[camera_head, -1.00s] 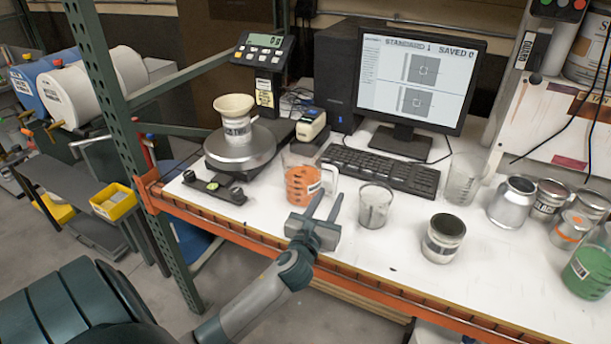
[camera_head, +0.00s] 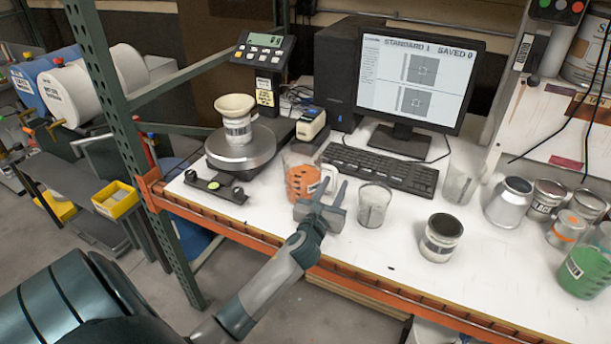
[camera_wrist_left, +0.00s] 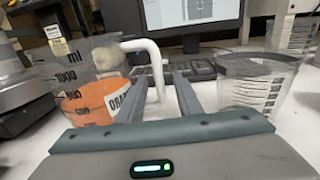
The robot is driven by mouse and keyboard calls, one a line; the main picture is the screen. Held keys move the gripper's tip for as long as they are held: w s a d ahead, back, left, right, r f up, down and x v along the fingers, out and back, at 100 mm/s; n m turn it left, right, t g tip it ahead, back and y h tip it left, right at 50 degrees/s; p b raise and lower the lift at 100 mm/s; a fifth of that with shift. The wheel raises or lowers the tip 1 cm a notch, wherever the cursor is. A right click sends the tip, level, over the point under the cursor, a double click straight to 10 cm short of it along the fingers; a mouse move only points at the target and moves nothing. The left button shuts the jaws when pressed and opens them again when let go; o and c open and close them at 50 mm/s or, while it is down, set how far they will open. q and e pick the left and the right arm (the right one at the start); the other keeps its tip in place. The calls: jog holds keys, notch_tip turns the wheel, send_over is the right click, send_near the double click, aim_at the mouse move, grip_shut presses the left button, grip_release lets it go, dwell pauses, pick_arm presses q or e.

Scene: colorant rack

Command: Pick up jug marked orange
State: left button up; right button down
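The jug marked orange (camera_head: 301,178) is a clear jug with orange contents, dark scale marks and a white handle. It stands on the white bench in front of the keyboard. In the left wrist view the jug (camera_wrist_left: 85,95) is at the left, with its "ORA..." label partly cut off by a finger. My left gripper (camera_head: 332,192) is open and empty. Its fingers point at the jug's right side, and in the wrist view the white handle (camera_wrist_left: 155,68) shows between the fingers (camera_wrist_left: 163,95). I cannot tell whether they touch it. My right gripper is not in view.
A clear empty jug (camera_head: 374,206) stands close to the right of my gripper. A scale (camera_head: 240,152) with a cup is at the left, and the keyboard (camera_head: 380,169) lies behind. A dark-topped can (camera_head: 440,238) stands farther right. The orange rack beam (camera_head: 225,232) edges the bench.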

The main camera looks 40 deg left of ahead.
pick_arm(q)
jog(key=shift+w+a, duration=0.1)
jog(key=shift+w, duration=0.3)
grip_shut()
dwell(1.4)
